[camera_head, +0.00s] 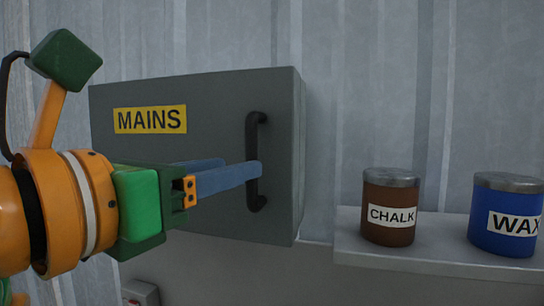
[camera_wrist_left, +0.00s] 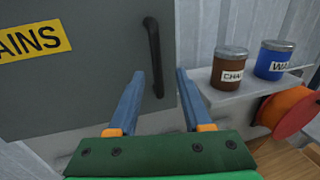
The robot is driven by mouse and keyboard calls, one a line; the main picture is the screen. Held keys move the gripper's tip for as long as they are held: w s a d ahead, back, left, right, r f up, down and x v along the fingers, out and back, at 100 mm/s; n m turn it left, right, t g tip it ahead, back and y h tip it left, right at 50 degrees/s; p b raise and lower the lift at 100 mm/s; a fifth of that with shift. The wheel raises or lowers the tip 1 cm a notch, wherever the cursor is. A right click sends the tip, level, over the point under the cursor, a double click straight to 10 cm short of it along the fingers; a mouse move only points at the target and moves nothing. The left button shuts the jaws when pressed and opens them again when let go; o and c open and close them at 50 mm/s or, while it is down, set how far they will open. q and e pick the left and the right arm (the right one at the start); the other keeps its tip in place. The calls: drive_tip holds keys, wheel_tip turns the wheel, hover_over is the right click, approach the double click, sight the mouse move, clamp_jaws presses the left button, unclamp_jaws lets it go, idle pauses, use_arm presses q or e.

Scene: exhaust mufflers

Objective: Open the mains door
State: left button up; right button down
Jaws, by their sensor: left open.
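The mains box is a grey cabinet with a flat grey door (camera_head: 170,200) and a yellow MAINS label (camera_head: 150,120). The door looks shut. A black vertical bar handle (camera_head: 252,135) is on the door's right side. My left gripper (camera_head: 243,170) comes in from the left, its blue fingers reaching across the door front to the handle. In the left wrist view the fingers (camera_wrist_left: 158,75) are apart, with the handle (camera_wrist_left: 154,55) showing between them. I cannot tell whether either finger touches the handle. My right gripper is in neither view.
A grey shelf (camera_head: 430,258) right of the box holds a brown CHALK tin (camera_head: 390,205) and a blue WAX tin (camera_head: 505,215). The left wrist view also shows an orange reel (camera_wrist_left: 288,112) below the shelf. Corrugated wall (camera_head: 400,90) stands behind.

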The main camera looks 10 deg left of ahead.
sight(248, 158)
use_arm(q)
drive_tip(key=shift+y, duration=0.3)
drive_tip(key=p+x, duration=0.1)
drive_tip(key=x, duration=0.1)
drive_tip(key=p+x, duration=0.1)
drive_tip(key=x, duration=0.1)
drive_tip(key=r+p+x, duration=0.1)
drive_tip(key=x, duration=0.1)
drive_tip(key=shift+a, duration=0.15)
drive_tip(key=shift+w+f, duration=0.2)
drive_tip(key=shift+w, duration=0.05)
drive_tip(key=shift+s, duration=0.1)
drive_tip(key=shift+s, duration=0.15)
clamp_jaws()
idle(0.4)
